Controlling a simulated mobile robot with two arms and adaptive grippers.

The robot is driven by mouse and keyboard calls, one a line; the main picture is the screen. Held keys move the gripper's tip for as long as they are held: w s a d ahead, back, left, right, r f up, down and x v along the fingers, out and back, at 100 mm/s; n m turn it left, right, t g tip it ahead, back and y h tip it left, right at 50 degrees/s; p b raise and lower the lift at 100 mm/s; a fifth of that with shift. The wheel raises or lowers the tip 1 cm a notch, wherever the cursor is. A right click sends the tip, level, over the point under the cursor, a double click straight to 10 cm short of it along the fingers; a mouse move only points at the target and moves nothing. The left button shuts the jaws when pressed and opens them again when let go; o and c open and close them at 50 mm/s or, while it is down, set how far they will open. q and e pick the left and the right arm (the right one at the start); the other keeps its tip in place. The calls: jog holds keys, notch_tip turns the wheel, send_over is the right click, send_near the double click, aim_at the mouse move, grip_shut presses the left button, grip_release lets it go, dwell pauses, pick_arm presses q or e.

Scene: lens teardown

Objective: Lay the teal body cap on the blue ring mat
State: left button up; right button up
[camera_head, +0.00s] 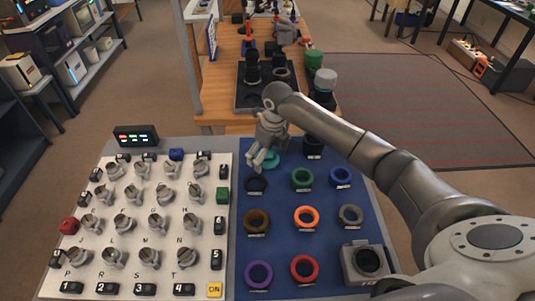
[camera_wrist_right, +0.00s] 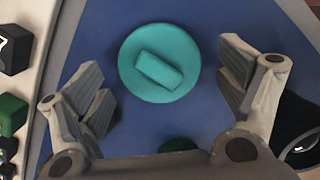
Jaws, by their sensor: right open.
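The teal body cap (camera_head: 269,160) is a round disc with a raised bar across its top. It lies on the upper part of the blue ring mat (camera_head: 281,243), and in the right wrist view the cap (camera_wrist_right: 184,47) shows whole against the blue surface. My right gripper (camera_head: 259,160) is just above the cap and partly covers it in the head view. In the right wrist view the right gripper (camera_wrist_right: 165,85) has its fingers spread wide, one on each side of the cap, with clear gaps. My left gripper is not in view.
Several coloured rings, such as a green ring (camera_head: 303,179) and an orange ring (camera_head: 306,217), lie on the mat. A dark round part (camera_head: 313,146) stands right of the cap. A camera body (camera_head: 365,262) sits lower right. A white key panel (camera_head: 140,237) adjoins on the left.

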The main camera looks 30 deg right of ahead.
aim_at(272, 162)
notch_tip(272, 162, up, 12)
jog(key=s, duration=0.1)
jog(key=shift+s+d+b, duration=0.3)
jog(key=shift+s+b, duration=0.05)
jog(key=shift+b, duration=0.05)
dwell(0.4)
